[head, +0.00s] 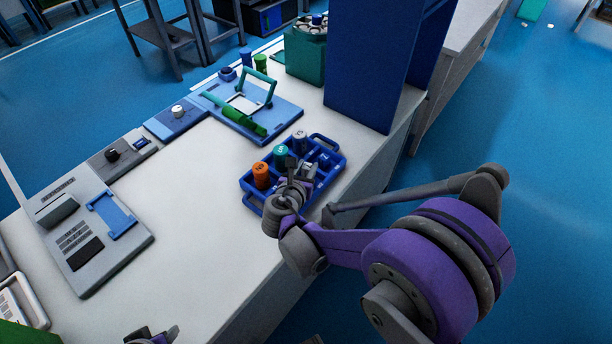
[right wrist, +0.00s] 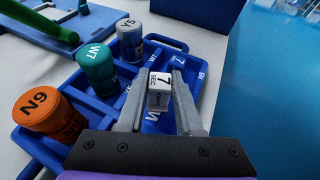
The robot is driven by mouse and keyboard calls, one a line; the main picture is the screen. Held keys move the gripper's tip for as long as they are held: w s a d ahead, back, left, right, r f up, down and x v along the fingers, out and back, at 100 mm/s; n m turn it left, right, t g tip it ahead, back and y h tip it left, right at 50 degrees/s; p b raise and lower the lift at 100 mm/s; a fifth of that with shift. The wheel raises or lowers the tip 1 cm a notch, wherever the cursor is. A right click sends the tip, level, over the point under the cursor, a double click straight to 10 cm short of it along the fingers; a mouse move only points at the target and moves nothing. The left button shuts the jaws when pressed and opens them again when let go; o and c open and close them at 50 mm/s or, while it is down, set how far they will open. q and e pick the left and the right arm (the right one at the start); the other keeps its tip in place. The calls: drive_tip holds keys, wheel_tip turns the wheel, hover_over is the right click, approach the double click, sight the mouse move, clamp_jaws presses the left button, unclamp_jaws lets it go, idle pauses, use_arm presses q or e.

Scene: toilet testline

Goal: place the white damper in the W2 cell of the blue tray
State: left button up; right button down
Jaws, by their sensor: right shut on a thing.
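The white damper (right wrist: 159,88) is a small white block marked "7 SEC". My right gripper (right wrist: 160,92) is shut on it, with one finger on each side. In the head view the right gripper (head: 301,168) is over the front part of the blue tray (head: 250,186). The damper is over the tray's front row of cells; whether it touches the tray floor I cannot tell. Cell labels are partly hidden by the fingers, and I cannot read W2 surely. At the bottom edge of the head view a small part of my left gripper (head: 152,336) shows.
The tray's back row holds an orange N9 cylinder (right wrist: 47,115), a teal W7 cylinder (right wrist: 97,70) and a grey Y5 cylinder (right wrist: 130,40). A blue fixture with a green handle (head: 252,110) stands behind. A tall blue panel (head: 370,65) rises behind the tray, to the right.

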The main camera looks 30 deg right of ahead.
sight(306, 175)
use_arm(q)
drive_tip(key=shift+f, duration=0.3)
use_arm(e)
drive_tip(key=shift+f, duration=1.6)
use_arm(q)
drive_tip(key=shift+f+b, duration=0.2)
drive_tip(key=shift+b, duration=0.2)
use_arm(e)
drive_tip(key=shift+f, duration=0.15)
drive_tip(key=c, duration=0.8)
unclamp_jaws()
drive_tip(key=shift+c, duration=0.2)
use_arm(q)
drive_tip(key=shift+r, duration=0.1)
